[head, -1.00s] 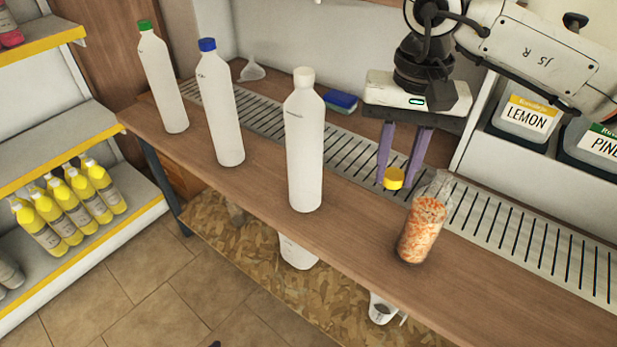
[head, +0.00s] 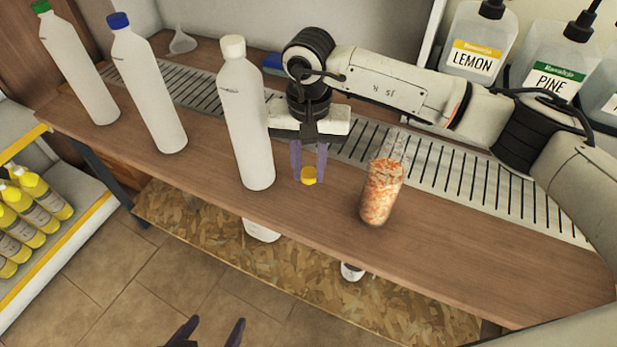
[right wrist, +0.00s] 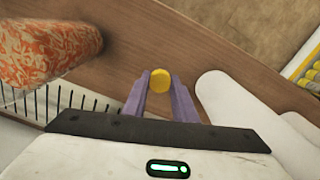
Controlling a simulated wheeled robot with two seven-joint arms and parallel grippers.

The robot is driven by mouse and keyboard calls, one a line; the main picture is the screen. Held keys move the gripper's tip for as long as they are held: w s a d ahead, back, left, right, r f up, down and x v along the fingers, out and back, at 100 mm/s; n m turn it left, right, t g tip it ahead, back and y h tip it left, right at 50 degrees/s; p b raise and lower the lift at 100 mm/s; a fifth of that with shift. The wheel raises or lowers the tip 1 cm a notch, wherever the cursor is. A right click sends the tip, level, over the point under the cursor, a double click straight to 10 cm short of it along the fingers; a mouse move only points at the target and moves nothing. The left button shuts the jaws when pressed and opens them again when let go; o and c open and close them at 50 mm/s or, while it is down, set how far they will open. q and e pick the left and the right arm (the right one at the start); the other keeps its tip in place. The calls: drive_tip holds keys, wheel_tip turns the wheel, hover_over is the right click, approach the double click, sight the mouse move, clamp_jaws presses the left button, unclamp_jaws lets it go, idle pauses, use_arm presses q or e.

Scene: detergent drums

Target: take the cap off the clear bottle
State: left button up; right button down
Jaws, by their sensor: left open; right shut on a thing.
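The clear bottle (head: 381,192) stands upright on the wooden counter, filled with orange and white bits. Its top is see-through and shows no cap. It also shows in the right wrist view (right wrist: 45,45). My right gripper (head: 309,172) is shut on the yellow cap (head: 309,176), left of the clear bottle and low over the counter. In the right wrist view the cap (right wrist: 160,80) sits between the fingertips. I cannot tell whether the cap touches the counter. My left gripper (head: 212,332) is open and empty at the bottom edge of the head view, in front of the counter.
A white bottle with a white cap (head: 247,120) stands close left of my right gripper. White bottles with a blue cap (head: 148,90) and a green cap (head: 78,68) stand further left. LEMON (head: 474,50) and PINE (head: 551,68) jugs stand behind. The counter's right front (head: 470,245) is clear.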

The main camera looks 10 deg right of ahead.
sight(309, 173)
use_arm(q)
drive_tip(key=shift+w+r, duration=0.15)
drive_tip(key=shift+r, duration=0.05)
use_arm(e)
drive_tip(key=shift+f, duration=2)
drive_tip(key=shift+f, duration=0.15)
drive_tip(key=c, duration=1.4)
unclamp_jaws()
drive_tip(key=shift+c, duration=0.2)
use_arm(q)
drive_tip(key=shift+w, duration=0.2)
drive_tip(key=shift+r, duration=0.15)
